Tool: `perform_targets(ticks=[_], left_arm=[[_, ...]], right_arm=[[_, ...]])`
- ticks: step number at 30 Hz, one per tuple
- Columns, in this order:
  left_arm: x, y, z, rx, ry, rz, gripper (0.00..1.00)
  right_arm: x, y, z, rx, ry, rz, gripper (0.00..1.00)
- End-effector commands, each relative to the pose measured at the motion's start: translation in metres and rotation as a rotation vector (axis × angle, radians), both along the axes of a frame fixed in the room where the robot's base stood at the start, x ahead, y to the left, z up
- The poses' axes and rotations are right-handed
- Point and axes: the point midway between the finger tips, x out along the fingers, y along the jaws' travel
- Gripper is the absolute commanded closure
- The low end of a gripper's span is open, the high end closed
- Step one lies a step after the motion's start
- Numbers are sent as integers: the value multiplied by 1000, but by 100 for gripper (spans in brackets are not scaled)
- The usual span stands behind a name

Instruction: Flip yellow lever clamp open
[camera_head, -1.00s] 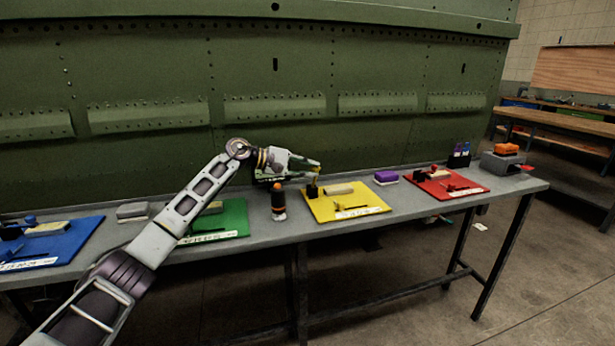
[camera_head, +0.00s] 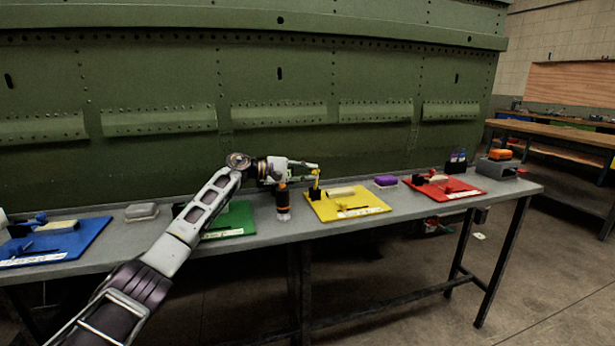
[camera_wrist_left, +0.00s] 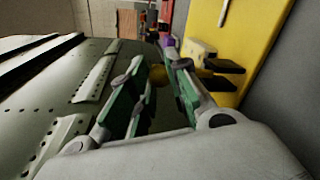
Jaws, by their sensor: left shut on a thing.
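The yellow board (camera_head: 368,207) lies on the bench and carries the yellow lever clamp (camera_head: 316,184), whose black base is at the board's back left corner. The yellow lever stands roughly upright under my fingertips. My left gripper (camera_head: 316,171) reaches in from the left above the clamp and is shut on the lever. In the left wrist view, the yellow lever end (camera_wrist_left: 158,76) sits between the green-padded fingers, partly hidden by them. My right gripper is not in view.
An orange and black tool (camera_head: 283,204) stands just left of the yellow board, below my left wrist. A green board (camera_head: 235,219), blue board (camera_head: 85,237) and red board (camera_head: 465,190) share the bench. A purple block (camera_head: 386,181) lies behind. The green fuselage wall (camera_head: 270,75) rises close behind.

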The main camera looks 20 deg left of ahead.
Motion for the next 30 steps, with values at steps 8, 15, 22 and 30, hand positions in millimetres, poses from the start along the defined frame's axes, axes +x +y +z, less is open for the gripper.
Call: perform_targets(ticks=[8,15,22,30], left_arm=[[0,0,0,-2,-1,-1,100],[0,0,0,-1,-1,-1,68],[0,0,0,-1,-1,-1,58],[-1,1,0,-1,-1,-1,58]], right_arm=[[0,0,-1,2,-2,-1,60],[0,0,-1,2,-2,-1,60],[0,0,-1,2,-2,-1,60],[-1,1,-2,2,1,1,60]])
